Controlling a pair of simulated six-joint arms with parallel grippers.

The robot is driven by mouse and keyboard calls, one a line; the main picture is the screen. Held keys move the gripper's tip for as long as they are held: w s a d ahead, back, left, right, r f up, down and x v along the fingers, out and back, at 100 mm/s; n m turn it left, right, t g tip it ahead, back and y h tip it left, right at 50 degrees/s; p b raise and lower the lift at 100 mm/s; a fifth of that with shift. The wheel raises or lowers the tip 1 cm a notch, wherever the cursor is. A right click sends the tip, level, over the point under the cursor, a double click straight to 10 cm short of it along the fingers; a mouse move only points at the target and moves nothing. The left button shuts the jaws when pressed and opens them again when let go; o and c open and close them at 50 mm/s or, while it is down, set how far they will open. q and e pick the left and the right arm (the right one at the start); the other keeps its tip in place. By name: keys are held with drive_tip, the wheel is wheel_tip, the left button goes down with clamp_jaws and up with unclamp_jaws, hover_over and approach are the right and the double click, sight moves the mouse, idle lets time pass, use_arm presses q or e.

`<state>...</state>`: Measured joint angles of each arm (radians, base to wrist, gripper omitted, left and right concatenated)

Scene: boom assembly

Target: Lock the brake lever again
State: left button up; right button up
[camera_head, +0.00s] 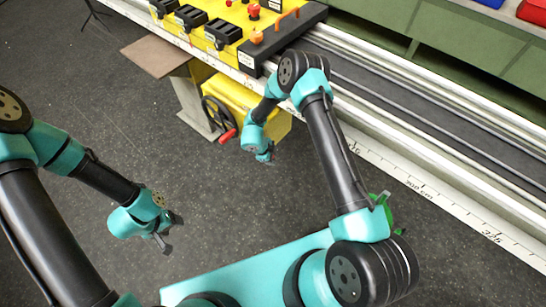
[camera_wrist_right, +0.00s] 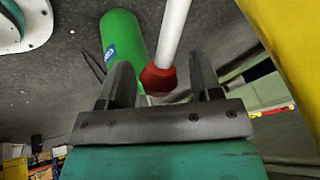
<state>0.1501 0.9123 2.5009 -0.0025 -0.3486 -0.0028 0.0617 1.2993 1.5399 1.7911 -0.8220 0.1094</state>
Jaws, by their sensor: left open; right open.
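A white rod with a red end (camera_wrist_right: 158,79), apparently the brake lever, shows in the right wrist view. Its red end lies between the spread fingers of my right gripper (camera_wrist_right: 160,85), and I cannot tell whether they touch it. In the head view my right gripper (camera_head: 266,157) is in front of the yellow housing (camera_head: 250,97), right of a red handle (camera_head: 229,136) on a black handwheel (camera_head: 214,114). The white rod cannot be made out there. My left gripper (camera_head: 166,242) is open and empty over the dark floor, away from the machine.
A yellow control panel (camera_head: 231,14) with black levers and red knobs sits on the rail (camera_head: 410,175) above. A brown board (camera_head: 156,55) juts out at its left. A green cylinder (camera_wrist_right: 122,38) stands behind the rod in the right wrist view. Floor around my left gripper is clear.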

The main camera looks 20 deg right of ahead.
drive_tip(key=shift+x, duration=0.75)
drive_tip(key=shift+c, duration=0.3)
clamp_jaws()
